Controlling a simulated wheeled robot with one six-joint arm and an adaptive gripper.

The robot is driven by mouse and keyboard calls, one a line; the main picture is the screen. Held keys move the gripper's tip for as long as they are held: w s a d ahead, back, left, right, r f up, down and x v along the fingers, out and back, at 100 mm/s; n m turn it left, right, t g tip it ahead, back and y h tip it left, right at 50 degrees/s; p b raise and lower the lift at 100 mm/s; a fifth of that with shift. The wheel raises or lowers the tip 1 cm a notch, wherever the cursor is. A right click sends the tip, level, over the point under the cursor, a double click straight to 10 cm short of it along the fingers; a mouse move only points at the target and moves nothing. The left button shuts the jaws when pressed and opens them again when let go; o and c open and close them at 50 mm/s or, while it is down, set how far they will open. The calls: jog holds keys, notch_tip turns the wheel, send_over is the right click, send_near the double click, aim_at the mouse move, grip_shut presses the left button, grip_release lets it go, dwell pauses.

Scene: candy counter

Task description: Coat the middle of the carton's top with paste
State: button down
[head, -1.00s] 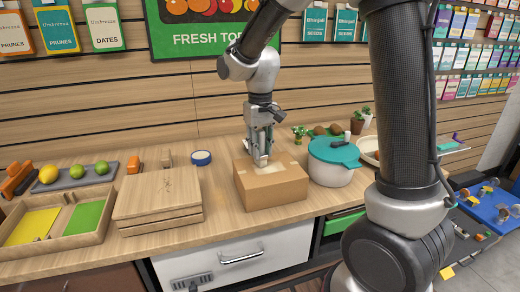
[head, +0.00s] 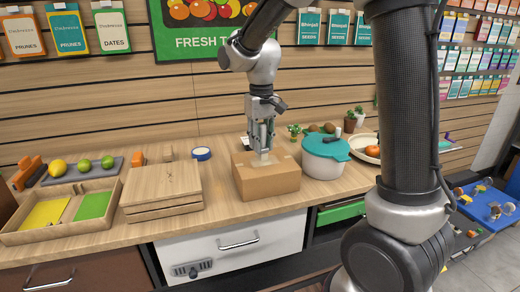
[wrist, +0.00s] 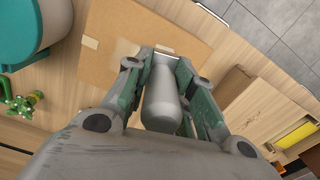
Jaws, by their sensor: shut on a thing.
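The closed brown carton (head: 270,184) stands on the wooden counter. My gripper (head: 263,148) points down over the carton's top in the head view. In the wrist view my gripper (wrist: 160,72) is shut on a grey-handled tool (wrist: 160,100) with a pale end at the carton's top. Whether that end touches the carton (wrist: 185,25) is hard to tell. A pale patch (head: 262,160) shows on the top under the tool; a faint lighter area (wrist: 125,48) shows beside the tool in the wrist view. Part of the top is hidden by the fingers and tool.
A white pot with a teal lid (head: 326,160) stands close right of the carton. A tray with yellow and green panels (head: 65,212) lies farther left. Bare counter separates the wooden box and carton.

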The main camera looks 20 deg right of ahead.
aim_at(261, 126)
jog(key=shift+r, duration=2.35)
